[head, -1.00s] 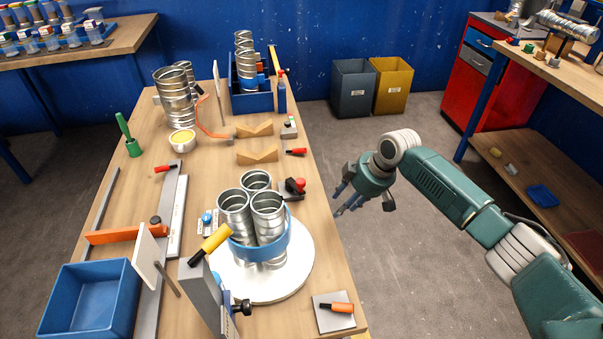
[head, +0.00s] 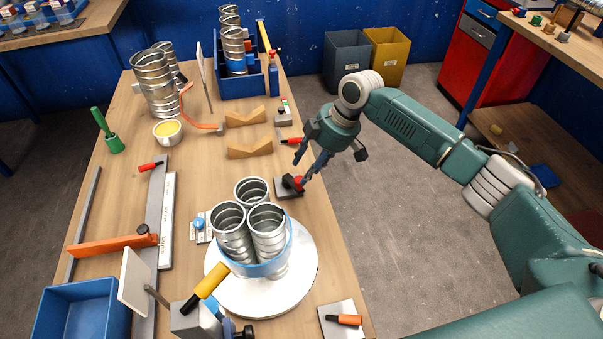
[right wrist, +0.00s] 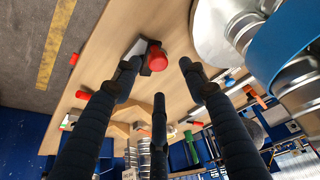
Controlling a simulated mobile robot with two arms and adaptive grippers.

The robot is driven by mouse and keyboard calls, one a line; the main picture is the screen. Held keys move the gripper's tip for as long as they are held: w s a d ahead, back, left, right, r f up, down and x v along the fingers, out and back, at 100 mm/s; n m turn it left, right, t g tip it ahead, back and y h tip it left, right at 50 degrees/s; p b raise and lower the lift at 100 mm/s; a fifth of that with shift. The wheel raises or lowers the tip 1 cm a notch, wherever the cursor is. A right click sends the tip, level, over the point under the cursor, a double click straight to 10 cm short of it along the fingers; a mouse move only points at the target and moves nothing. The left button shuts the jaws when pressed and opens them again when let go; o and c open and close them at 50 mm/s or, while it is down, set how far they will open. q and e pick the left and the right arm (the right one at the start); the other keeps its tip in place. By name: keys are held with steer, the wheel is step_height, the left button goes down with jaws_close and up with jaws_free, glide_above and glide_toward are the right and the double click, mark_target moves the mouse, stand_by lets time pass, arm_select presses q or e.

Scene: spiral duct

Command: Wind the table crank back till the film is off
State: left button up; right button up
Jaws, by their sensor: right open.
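Three upright spiral duct pieces (head: 248,232) stand together on the white round turntable (head: 302,282). A blue film band (head: 262,268) runs around them. The small table crank (head: 291,187) with a red knob sits on a grey plate at the table's right side, just beyond the turntable. My right gripper (head: 306,168) is open, its fingers pointing down at the crank. In the right wrist view the red knob (right wrist: 158,58) lies between the spread fingers (right wrist: 158,78), with no clear contact. My left gripper is not in view.
A yellow-handled tool (head: 205,287) stands at the turntable's front edge. Wooden V-blocks (head: 250,148) and a red-handled tool (head: 291,141) lie beyond the crank. A blue bin (head: 83,310) is at front left. Free floor lies right of the table.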

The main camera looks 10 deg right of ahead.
mark_target(299, 179)
steer(key=x, duration=0.3)
steer(key=shift+x, duration=0.9)
steer(key=shift+d, duration=0.1)
steer(key=shift+c, duration=0.3)
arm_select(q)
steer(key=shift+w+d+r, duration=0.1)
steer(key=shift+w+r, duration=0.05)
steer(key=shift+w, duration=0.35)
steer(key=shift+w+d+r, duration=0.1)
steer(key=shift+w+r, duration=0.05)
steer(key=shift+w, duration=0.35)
arm_select(e)
jaws_close()
